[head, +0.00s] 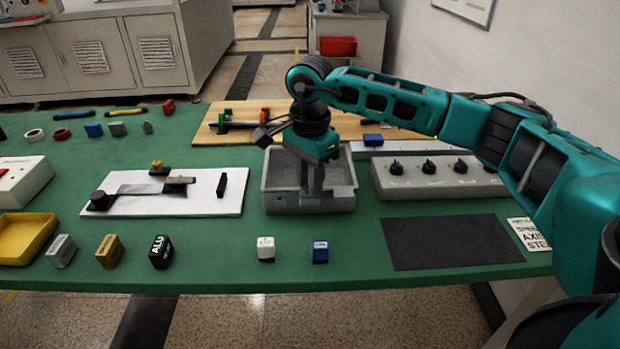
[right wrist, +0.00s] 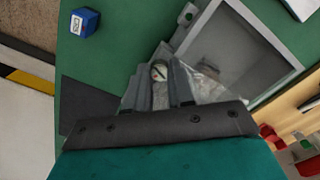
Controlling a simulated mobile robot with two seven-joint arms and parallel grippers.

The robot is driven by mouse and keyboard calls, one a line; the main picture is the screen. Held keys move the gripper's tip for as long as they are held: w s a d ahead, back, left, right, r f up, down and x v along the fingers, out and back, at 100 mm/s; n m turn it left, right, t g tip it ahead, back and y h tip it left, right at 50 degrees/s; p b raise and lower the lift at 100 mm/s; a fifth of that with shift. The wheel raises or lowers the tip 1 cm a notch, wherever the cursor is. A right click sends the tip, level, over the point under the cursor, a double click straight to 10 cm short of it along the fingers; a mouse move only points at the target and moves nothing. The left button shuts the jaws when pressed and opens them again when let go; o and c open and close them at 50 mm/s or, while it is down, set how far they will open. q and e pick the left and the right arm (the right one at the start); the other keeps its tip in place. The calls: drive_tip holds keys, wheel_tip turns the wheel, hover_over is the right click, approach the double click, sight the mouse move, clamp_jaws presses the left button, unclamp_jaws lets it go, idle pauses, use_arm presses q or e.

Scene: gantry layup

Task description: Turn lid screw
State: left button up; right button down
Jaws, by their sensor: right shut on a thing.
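A grey box (head: 282,200) stands at the middle of the green table, with my right gripper (head: 314,188) pointing down at its front part. In the right wrist view the box (right wrist: 222,18) is at the upper right, and a clear sheet, which looks like its lid (right wrist: 205,88), shows beside the fingers. A round, pale slotted screw head (right wrist: 158,72) sits between the two fingers of my right gripper (right wrist: 160,85), which are closed on it. The fingers hide the screw's lower part. My left gripper is in neither view.
A grey block with black knobs (head: 440,186) stands right of the box, and a black mat (head: 450,243) lies in front of it. A white board with parts (head: 215,205) lies to the left. A white block (head: 265,249) and a blue block (head: 320,251) stand near the front edge.

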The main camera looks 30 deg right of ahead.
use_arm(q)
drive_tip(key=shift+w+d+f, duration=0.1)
use_arm(e)
drive_tip(key=shift+n, duration=1.1)
drive_tip(key=c, duration=1)
unclamp_jaws()
drive_tip(key=shift+o, duration=0.2)
use_arm(q)
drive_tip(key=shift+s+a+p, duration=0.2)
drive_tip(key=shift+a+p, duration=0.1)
drive_tip(key=shift+p, duration=0.15)
use_arm(e)
wheel_tip(320, 180, up, 13)
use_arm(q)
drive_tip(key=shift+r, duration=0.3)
use_arm(e)
drive_tip(key=shift+f, duration=0.1)
